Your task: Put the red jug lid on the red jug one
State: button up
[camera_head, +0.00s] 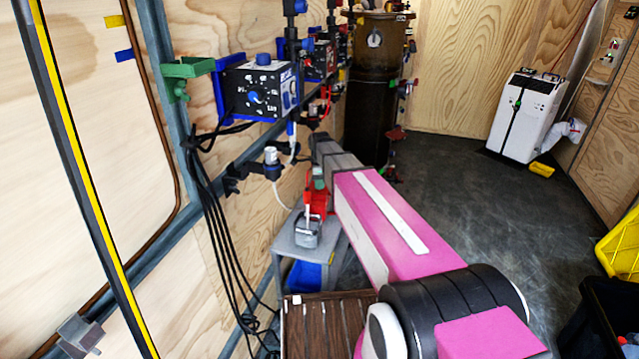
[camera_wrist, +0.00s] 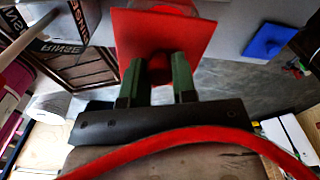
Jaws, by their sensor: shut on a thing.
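My gripper (camera_wrist: 156,80) has green fingers shut on the knob of the red jug lid (camera_wrist: 160,35), a flat square red plate in the wrist view. Past the lid's far edge, a rounded red shape (camera_wrist: 165,8) shows, probably part of the red jug; the lid covers most of it. I cannot tell whether the two touch. In the head view, my gripper (camera_head: 319,180) is over the small grey stand, above a red patch (camera_head: 317,204) where lid and jug are hard to tell apart.
A grey container (camera_head: 307,232) stands beside the red patch on the grey stand (camera_head: 293,240); its "RINSE" label shows in the wrist view (camera_wrist: 65,45). A blue bin (camera_head: 304,276) sits lower in the stand. The wall with cables and a control box (camera_head: 260,90) is close on the left.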

dwell(0.4)
jog(key=o, duration=1.5)
jog(key=shift+c, duration=0.2)
jog(key=shift+r, duration=3.45)
